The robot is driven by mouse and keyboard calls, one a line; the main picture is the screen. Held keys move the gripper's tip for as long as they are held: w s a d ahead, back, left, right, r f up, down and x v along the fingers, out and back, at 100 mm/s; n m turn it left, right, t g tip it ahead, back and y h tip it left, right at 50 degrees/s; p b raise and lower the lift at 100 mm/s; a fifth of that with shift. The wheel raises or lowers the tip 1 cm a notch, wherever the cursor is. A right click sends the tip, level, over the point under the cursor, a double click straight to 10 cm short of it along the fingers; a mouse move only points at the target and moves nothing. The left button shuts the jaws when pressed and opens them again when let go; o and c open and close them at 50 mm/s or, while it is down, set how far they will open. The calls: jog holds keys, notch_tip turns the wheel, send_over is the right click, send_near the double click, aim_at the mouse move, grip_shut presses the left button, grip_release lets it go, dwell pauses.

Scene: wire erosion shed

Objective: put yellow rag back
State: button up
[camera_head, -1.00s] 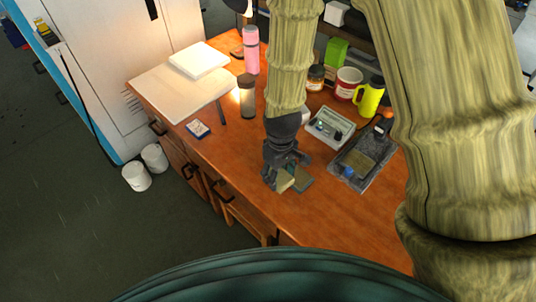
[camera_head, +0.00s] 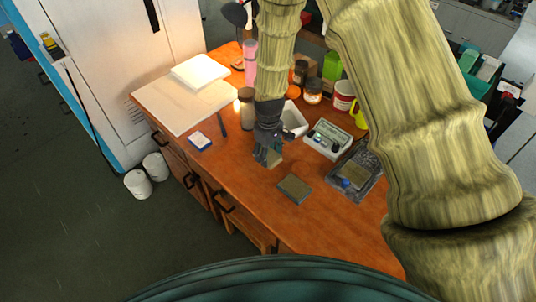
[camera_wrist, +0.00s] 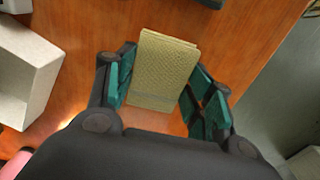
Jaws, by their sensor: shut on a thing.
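The yellow rag (camera_wrist: 165,68) is a folded, textured, pale yellow block between my gripper's fingers in the wrist view. My gripper (camera_head: 268,160) is shut on it, above the orange wooden bench (camera_head: 245,210).
A white open box (camera_head: 294,118) stands just behind my gripper. To the right are a grey instrument (camera_head: 327,139) and a dark tray (camera_head: 368,187). A blue-white card (camera_head: 200,141) and a dark bottle (camera_head: 247,108) are to the left. The bench's front middle is clear.

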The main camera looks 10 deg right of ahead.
aim_at(268, 157)
jog(key=shift+w, duration=0.45)
jog(key=shift+f+p, duration=0.8)
jog(key=shift+f, duration=1)
jog(key=shift+f, duration=0.1)
jog(key=o, duration=1.1)
jog(key=shift+o, duration=0.2)
jog(key=shift+r+b, duration=1.75)
jog(key=shift+r, duration=4.4)
